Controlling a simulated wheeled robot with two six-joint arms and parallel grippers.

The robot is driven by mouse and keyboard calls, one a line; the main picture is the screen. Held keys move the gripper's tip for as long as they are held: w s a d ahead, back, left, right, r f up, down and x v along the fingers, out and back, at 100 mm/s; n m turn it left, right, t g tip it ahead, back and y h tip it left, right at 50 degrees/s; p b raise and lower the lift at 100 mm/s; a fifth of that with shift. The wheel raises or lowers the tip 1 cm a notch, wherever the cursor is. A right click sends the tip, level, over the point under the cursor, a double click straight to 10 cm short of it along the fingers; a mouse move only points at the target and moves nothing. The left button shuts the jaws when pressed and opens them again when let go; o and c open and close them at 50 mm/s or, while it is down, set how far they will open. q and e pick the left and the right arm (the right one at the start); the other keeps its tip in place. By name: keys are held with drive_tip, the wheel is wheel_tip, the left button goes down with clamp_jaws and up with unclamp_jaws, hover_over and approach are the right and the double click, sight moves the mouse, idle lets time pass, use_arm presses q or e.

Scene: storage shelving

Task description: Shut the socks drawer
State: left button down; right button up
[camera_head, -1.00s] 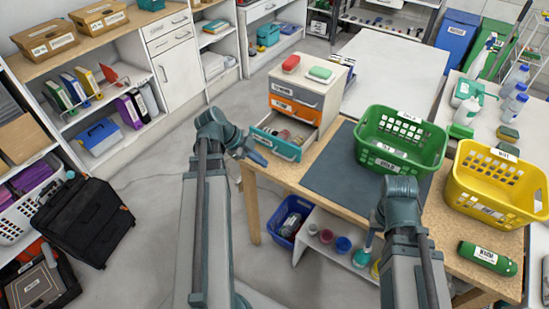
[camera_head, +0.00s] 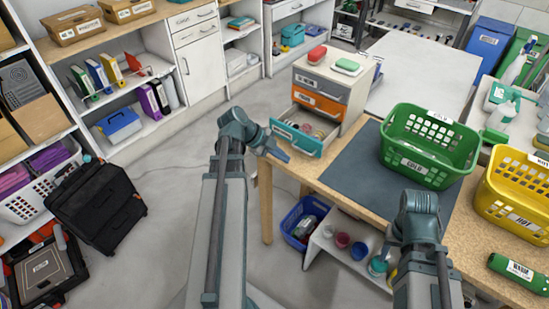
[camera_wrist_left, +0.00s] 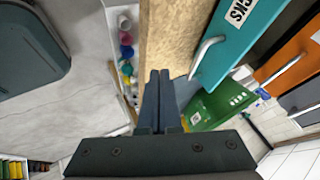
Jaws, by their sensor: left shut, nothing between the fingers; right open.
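The socks drawer (camera_head: 297,138) is the teal lowest drawer of a small desktop cabinet (camera_head: 338,72) and stands pulled out, with items inside. In the left wrist view its teal front (camera_wrist_left: 235,40) shows a label ending in "CKS" and a pale handle (camera_wrist_left: 205,55). My left gripper (camera_head: 284,156) is shut and empty, just left of the drawer front in the head view. Its closed fingers (camera_wrist_left: 158,75) show in the left wrist view, apart from the handle. My right gripper (camera_head: 386,246) is open, low at the table's front edge, mostly hidden by its wrist.
The cabinet stands on a wooden table (camera_head: 330,185) with a dark mat (camera_head: 355,165). A green basket (camera_head: 428,145) and a yellow basket (camera_head: 515,195) stand to the right. A blue bin (camera_head: 303,222) and low shelf with cups are below.

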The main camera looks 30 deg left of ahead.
sight(320, 131)
use_arm(q)
drive_tip(key=shift+b+x, duration=0.45)
drive_tip(key=shift+x, duration=0.65)
drive_tip(key=shift+w+r+p, duration=0.2)
drive_tip(key=shift+w+p, duration=0.1)
drive_tip(key=shift+w, duration=0.3)
drive_tip(key=shift+w+r+p, duration=0.2)
drive_tip(key=shift+w+p, duration=0.05)
drive_tip(key=shift+w, duration=0.3)
drive_tip(key=shift+w+d+r, duration=0.15)
drive_tip(key=shift+w, duration=0.6)
use_arm(e)
drive_tip(key=shift+f, duration=0.3)
use_arm(q)
drive_tip(key=w, duration=0.9)
drive_tip(key=w+d, duration=0.1)
drive_tip(key=w, duration=0.4)
drive_tip(key=shift+w, duration=0.1)
use_arm(e)
drive_tip(key=shift+s, duration=0.1)
